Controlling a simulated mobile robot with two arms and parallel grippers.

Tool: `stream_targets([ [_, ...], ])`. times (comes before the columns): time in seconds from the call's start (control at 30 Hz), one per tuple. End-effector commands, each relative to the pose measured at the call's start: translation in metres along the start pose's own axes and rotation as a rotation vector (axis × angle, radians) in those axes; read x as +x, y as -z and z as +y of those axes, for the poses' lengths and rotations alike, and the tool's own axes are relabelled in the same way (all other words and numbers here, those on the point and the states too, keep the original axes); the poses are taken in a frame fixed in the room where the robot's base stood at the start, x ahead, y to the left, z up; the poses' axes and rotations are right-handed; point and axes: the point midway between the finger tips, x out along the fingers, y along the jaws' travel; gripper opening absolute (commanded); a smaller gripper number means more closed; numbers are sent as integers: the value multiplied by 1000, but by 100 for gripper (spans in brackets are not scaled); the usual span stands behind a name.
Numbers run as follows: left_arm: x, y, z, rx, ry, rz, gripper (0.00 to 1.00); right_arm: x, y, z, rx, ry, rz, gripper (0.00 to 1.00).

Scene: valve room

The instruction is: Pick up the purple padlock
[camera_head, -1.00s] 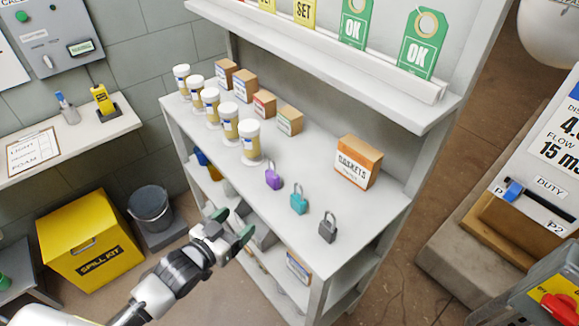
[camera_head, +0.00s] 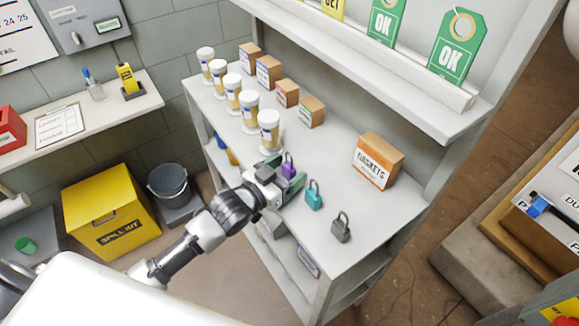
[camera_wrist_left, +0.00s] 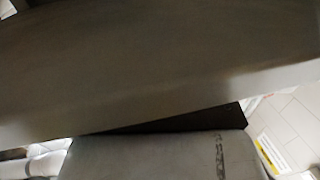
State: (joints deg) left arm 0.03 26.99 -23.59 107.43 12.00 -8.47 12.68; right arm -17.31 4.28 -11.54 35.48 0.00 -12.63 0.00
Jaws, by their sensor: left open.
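The purple padlock (camera_head: 288,167) stands on the white shelf top (camera_head: 352,230), at the left end of the padlock row. My left gripper (camera_head: 284,174) is open at the shelf's front edge, with its dark green fingertips at the padlock. The padlock shows between or just behind the fingers; whether they touch it I cannot tell. Its lower part is partly hidden by the gripper. The left wrist view shows a large grey surface close up and no padlock. My right gripper is not in view.
A teal padlock (camera_head: 314,195) stands close to the right of the gripper, and a grey padlock (camera_head: 341,227) farther right. Yellow-and-white jars (camera_head: 269,130) and small boxes (camera_head: 312,111) stand behind to the left. A gaskets box (camera_head: 377,160) stands at the back right.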

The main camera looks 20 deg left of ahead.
Motion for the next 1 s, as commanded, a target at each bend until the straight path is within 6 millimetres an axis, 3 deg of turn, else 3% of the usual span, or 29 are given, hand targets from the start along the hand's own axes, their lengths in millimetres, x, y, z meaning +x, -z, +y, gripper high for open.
stream_targets([
  [0.2,26,2,0,1,1,1,71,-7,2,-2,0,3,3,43],
  [0.47,27,1,0,0,0,0,70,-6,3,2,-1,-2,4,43],
  [0.77,27,1,0,0,0,0,24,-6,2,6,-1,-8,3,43],
  [1.0,27,1,0,0,0,1,22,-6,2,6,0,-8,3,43],
])
